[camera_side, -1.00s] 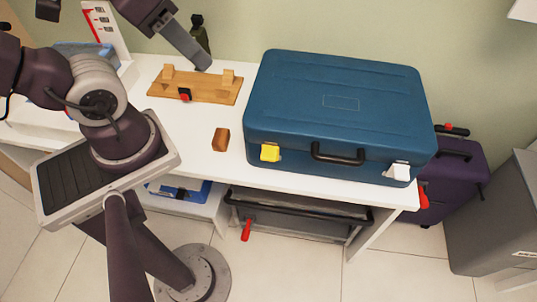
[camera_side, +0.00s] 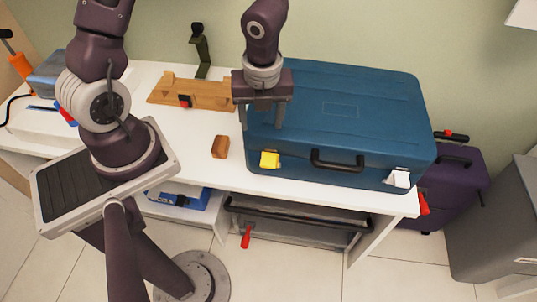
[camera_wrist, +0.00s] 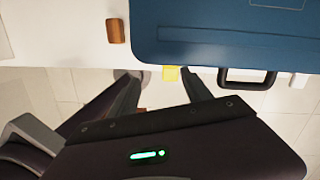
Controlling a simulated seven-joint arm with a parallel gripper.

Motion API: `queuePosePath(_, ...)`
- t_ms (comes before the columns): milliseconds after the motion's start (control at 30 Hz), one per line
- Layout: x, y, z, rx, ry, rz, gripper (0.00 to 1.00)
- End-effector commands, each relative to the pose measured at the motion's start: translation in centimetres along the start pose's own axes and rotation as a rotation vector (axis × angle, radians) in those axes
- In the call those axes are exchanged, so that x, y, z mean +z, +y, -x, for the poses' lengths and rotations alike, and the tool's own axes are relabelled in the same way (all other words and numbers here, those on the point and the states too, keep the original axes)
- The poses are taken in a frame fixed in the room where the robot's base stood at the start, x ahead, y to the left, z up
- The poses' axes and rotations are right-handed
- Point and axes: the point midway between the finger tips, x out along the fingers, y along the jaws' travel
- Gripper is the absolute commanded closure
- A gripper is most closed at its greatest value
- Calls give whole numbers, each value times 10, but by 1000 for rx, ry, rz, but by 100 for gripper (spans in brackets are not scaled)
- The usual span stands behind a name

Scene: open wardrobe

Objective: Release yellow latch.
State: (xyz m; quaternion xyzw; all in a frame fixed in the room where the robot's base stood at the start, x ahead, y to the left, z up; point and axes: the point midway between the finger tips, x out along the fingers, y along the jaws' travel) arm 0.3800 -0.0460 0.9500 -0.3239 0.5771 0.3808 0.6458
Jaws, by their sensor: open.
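The blue case (camera_side: 340,110) lies shut on the white table. Its yellow latch (camera_side: 270,159) is on the left of the front side, and it also shows in the wrist view (camera_wrist: 170,73). My gripper (camera_side: 262,124) is open and empty, pointing down over the case's front left part, above and apart from the latch. In the wrist view the yellow latch appears between the two fingertips (camera_wrist: 160,76), nearer the right one. I cannot tell whether the latch is fastened.
A black handle (camera_side: 337,161) and a white latch (camera_side: 398,178) are also on the case's front. A brown block (camera_side: 220,146) lies left of the case. A wooden stand (camera_side: 195,92) is behind it.

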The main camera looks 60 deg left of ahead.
Motion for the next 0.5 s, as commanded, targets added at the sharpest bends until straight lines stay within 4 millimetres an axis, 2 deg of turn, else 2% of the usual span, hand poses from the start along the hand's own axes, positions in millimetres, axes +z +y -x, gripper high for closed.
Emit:
queuePosePath(33,-10,-5,-14,-6,53,-97,43)
queuePosePath(167,-26,-14,-31,-36,118,-246,43)
queuePosePath(267,-29,-16,-43,-39,125,-269,43)
queuePosePath(500,-35,-16,-88,-37,124,-267,43)
